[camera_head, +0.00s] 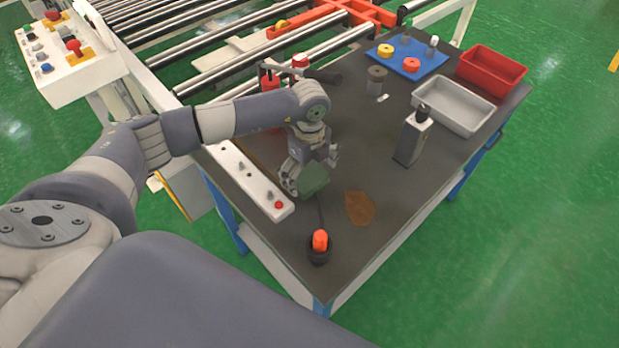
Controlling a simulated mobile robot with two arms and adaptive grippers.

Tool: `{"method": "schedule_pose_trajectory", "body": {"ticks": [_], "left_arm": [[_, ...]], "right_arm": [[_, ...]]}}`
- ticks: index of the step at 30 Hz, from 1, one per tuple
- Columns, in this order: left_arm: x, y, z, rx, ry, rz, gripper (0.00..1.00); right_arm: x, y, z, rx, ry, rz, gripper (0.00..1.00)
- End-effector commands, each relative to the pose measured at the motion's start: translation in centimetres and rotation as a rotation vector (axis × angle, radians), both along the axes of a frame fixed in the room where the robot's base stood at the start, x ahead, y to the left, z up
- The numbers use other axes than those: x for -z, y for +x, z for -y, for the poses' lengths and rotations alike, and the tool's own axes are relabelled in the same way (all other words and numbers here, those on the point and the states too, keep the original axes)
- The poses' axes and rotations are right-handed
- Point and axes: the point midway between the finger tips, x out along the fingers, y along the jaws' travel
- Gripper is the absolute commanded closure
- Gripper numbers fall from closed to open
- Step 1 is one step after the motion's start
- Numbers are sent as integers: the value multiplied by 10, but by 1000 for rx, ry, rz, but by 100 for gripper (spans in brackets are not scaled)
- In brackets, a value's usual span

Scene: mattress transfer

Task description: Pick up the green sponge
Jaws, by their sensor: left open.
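The green sponge (314,180) lies on the dark table top (350,255), near the table's left side. My left gripper (311,177) is open and points down at the sponge, with one finger at its left and the other near its upper right. The fingers partly cover the sponge's far part. I cannot tell whether the fingers touch it. My right gripper is not in view.
A white strip with buttons (250,183) runs along the table's left edge. A brown stain (359,208), an orange-topped object (319,246), a grey-white box (412,137), a grey bin (455,107), a red bin (492,69) and a blue board (428,57) are also on the table.

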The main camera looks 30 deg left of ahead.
Motion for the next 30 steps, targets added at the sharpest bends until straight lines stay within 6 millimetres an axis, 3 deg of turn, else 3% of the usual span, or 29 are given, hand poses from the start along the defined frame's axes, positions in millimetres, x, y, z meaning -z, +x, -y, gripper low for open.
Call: {"method": "schedule_pose_trajectory", "body": {"ticks": [3, 4, 12, 23, 30], "left_arm": [[0, 0, 0, 0, 0, 0, 0], [0, 0, 0, 0, 0, 0, 7], [0, 0, 0, -1, 0, 0, 29], [-3, 1, 0, -1, -1, 2, 30], [-40, 2, 0, 0, -2, 5, 30]], "right_arm": [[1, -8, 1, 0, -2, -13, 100], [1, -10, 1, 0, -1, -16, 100], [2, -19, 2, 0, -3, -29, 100], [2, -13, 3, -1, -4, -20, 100], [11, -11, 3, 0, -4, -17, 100]]}}
